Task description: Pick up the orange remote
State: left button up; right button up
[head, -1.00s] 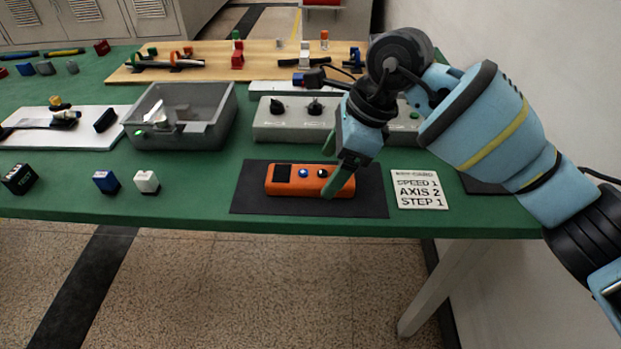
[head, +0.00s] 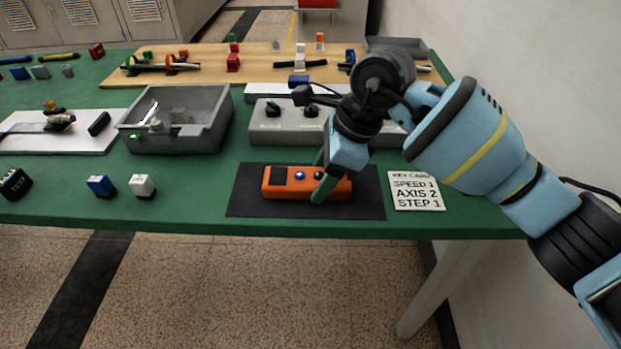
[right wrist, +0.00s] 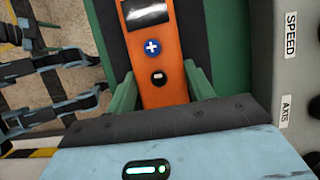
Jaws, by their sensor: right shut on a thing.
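The orange remote (head: 285,183) lies on a dark mat (head: 245,205) near the front edge of the green table. It has a dark screen and round buttons. My right gripper (head: 320,178) is shut on the remote near its right end, with one green finger on the near side and the other on the far side. In the right wrist view the remote (right wrist: 155,65) sits between the two green fingers (right wrist: 159,90), its screen at the far end. The remote still appears to rest on the mat.
A white key card (head: 415,190) lies right of the mat. A grey control box (head: 262,130) with knobs stands behind it, and a grey bin (head: 215,138) behind left. Blue (head: 101,186) and white (head: 142,185) blocks lie left of the mat. The table's front edge is close.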

aim_at(311, 177)
jog(key=shift+r, duration=0.2)
jog(key=shift+r, duration=0.6)
notch_tip(311, 177, up, 2)
jog(key=shift+r, duration=0.25)
jog(key=s+p, duration=0.1)
jog(key=s, duration=1.5)
jog(key=shift+r, duration=0.45)
jog(key=shift+a, duration=0.1)
